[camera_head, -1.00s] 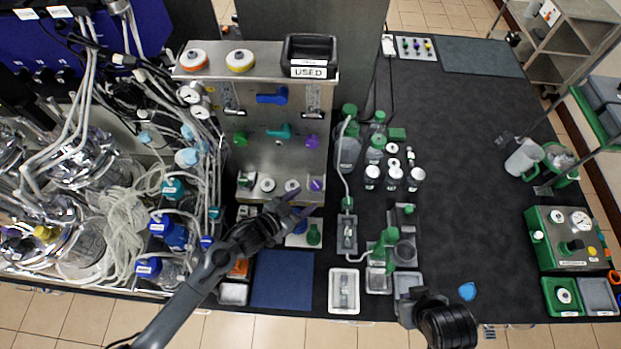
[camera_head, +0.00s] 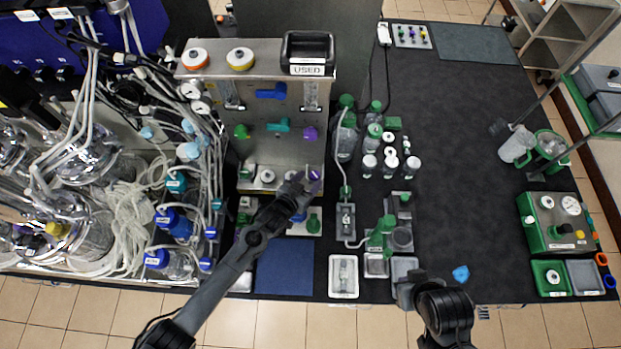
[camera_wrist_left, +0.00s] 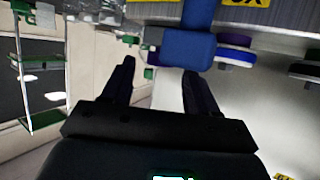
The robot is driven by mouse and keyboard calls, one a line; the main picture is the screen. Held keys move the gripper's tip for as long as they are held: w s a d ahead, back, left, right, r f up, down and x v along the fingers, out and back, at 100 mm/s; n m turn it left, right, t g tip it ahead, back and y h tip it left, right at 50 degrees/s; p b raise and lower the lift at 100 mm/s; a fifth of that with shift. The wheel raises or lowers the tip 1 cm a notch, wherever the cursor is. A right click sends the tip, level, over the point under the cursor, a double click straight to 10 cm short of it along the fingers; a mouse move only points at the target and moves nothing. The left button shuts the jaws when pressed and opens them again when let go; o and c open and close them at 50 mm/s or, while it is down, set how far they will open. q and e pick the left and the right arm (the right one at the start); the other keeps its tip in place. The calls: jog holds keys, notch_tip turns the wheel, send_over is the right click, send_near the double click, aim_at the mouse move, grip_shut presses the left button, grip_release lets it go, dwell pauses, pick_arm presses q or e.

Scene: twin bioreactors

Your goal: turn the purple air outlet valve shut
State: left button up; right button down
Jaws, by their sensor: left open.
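A steel panel (camera_head: 275,155) stands in the middle of the head view. A purple knob (camera_head: 310,134) is at its right side, and a smaller purple part (camera_head: 316,174) is at its lower right corner. My left gripper (camera_head: 307,182) is at that lower corner, partly covering it. In the left wrist view my left gripper (camera_wrist_left: 158,70) is open, with a blue block-shaped handle (camera_wrist_left: 187,48) just beyond the right fingertip; I cannot tell if they touch, or which valve it is. My right arm shows at bottom right; its jaws are not clear.
A green lever (camera_head: 242,132), a teal lever (camera_head: 278,125) and a blue lever (camera_head: 272,92) are on the panel. Tubing and bottles crowd the left. Bottles (camera_head: 346,140) stand right of the panel. The dark bench (camera_head: 455,150) is clear further right.

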pick_arm(q)
jog(key=shift+x, duration=0.85)
jog(key=c, duration=1)
jog(key=shift+c, duration=0.2)
jog(key=shift+a, duration=0.1)
jog(key=m+h+b, duration=0.1)
jog(key=m+g+h+b, duration=0.1)
jog(key=m+g+h, duration=0.1)
jog(key=shift+w+a+f+b, duration=0.1)
jog(key=shift+w+a+b, duration=0.2)
jog(key=shift+b, duration=0.1)
jog(key=m+g+h+b, duration=0.1)
jog(key=b, duration=0.1)
jog(key=m+g+h+b, duration=0.1)
jog(key=m+g+b, duration=0.1)
jog(key=b, duration=0.1)
jog(key=shift+w+a, duration=0.15)
jog(key=shift+w, duration=0.15)
jog(key=shift+m+g+h+b, duration=0.5)
jog(key=shift+m+g+b, duration=0.3)
jog(key=shift+b, duration=0.2)
